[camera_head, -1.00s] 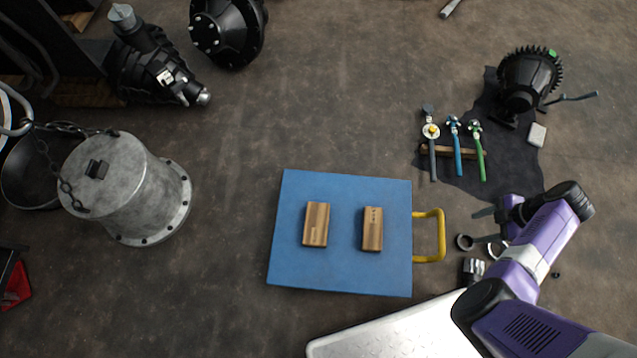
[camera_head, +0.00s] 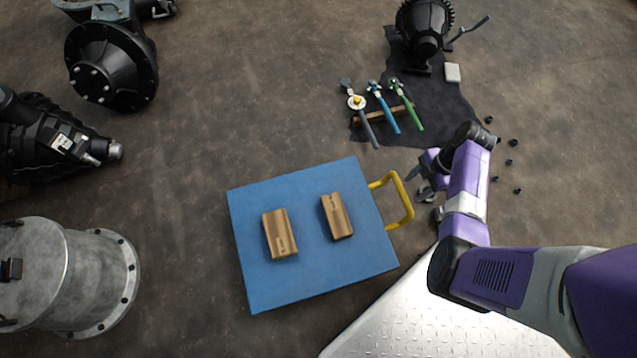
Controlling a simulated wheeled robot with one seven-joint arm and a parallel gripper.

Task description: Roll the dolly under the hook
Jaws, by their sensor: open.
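The dolly (camera_head: 305,208) is a flat blue platform with a yellow loop handle (camera_head: 403,205) on its right side. It sits at a slant on the floor in the middle of the view. Two wooden blocks (camera_head: 280,234) (camera_head: 337,217) lie on it. My gripper (camera_head: 418,182) is open and empty, just above and right of the handle in the picture. I cannot tell whether it touches the handle. No hook can be made out in this view.
A grey flanged drum (camera_head: 60,275) stands at lower left. Black machine parts (camera_head: 110,66) lie at upper left. A dark mat (camera_head: 440,105) with tools (camera_head: 385,108) and a gear unit (camera_head: 424,28) is at upper right. Small nuts (camera_head: 513,142) lie right of my gripper. The floor above the dolly is clear.

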